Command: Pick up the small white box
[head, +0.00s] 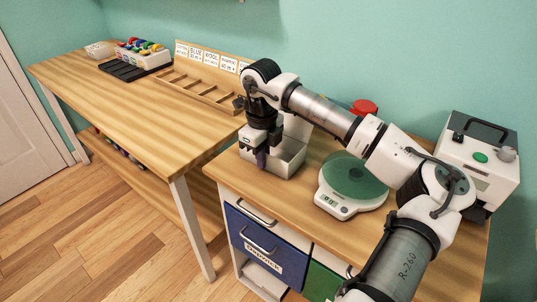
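An open white box (287,164) with a raised back panel or lid stands on the right-hand wooden worktop, near its left end. My gripper (261,159) points down at the left part of this box. Its dark fingers overlap the box in the picture, and I cannot tell whether they touch it or are open or shut. My wrist hides part of the box. Another small white box (99,49) sits at the far left end of the long wooden table, well away from my gripper.
A kitchen scale (351,186) with a green plate stands right of the open box, with a red lid (364,107) behind it. A white machine (480,157) is at the far right. A wooden divided rack (203,91) and a multicoloured spool tray (143,54) line the long table; its front is clear.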

